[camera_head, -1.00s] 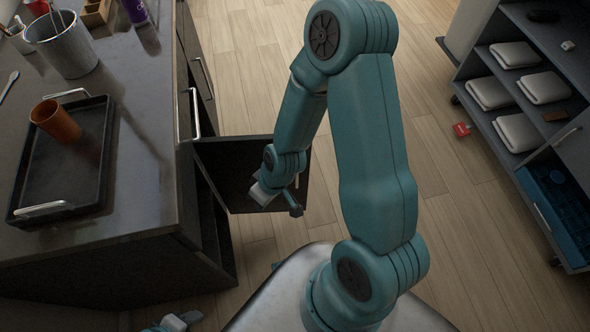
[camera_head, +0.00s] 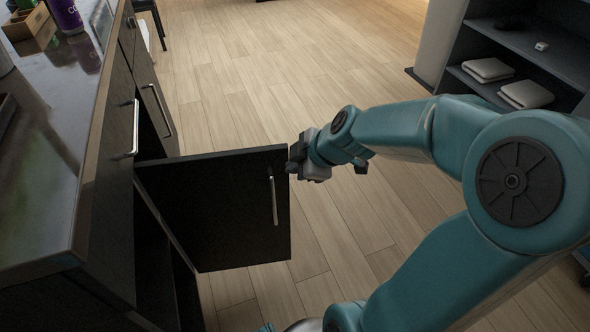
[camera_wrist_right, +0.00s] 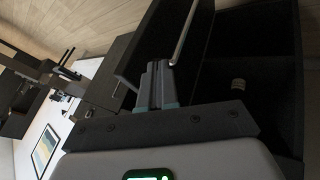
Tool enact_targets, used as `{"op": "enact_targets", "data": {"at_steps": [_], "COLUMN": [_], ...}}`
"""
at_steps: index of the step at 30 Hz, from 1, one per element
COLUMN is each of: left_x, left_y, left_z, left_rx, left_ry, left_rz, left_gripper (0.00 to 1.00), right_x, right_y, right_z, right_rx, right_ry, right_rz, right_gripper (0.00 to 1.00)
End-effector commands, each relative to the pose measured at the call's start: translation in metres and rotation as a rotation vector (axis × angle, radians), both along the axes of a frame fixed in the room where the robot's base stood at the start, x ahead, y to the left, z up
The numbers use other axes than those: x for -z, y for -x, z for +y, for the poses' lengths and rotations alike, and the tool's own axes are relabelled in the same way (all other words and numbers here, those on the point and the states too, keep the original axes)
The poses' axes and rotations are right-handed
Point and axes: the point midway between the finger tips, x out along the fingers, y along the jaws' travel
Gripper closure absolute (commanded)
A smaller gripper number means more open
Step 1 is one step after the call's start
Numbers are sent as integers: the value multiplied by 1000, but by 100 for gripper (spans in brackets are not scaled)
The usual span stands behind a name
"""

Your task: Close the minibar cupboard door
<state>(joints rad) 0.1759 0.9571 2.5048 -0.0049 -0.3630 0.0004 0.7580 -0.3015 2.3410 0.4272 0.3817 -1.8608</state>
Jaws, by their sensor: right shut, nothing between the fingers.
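The minibar cupboard door (camera_head: 225,215) is a dark panel that stands wide open from the front of the vanity cabinet. Its silver bar handle (camera_head: 274,196) is upright near the free edge. My right gripper (camera_head: 293,160) is at the door's upper free corner, shut and empty; I cannot tell whether it touches the door. In the right wrist view the shut fingers (camera_wrist_right: 157,85) point toward a dark panel with a silver bar handle (camera_wrist_right: 187,30). The cupboard opening (camera_head: 155,265) shows dark behind the door. My left gripper is not in view.
The vanity counter (camera_head: 45,190) runs along the left, with a purple cup (camera_head: 66,16) and a wooden box (camera_head: 28,28) at the back. A shelf unit with folded towels (camera_head: 526,94) stands at the right. Wooden floor between is clear.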

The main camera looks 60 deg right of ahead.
Motion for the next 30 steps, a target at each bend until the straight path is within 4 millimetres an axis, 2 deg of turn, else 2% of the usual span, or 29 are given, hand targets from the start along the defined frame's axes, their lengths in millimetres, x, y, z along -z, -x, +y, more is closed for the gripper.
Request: {"op": "enact_targets", "data": {"at_steps": [1, 6, 12, 30], "left_x": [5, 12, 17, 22], "left_y": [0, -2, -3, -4], "left_z": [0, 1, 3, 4], "left_rx": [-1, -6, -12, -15], "left_ry": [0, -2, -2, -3], "left_rz": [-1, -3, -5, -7], "left_gripper": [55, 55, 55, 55], "right_x": [12, 37, 54, 58], "right_y": [-6, -25, -39, -46], "right_z": [0, -3, -5, -11], "right_rx": [-3, -3, -1, -16], "right_ry": [-3, -2, -1, 1], "right_rz": [2, 3, 1, -1], "right_gripper": [100, 100, 100, 100]}}
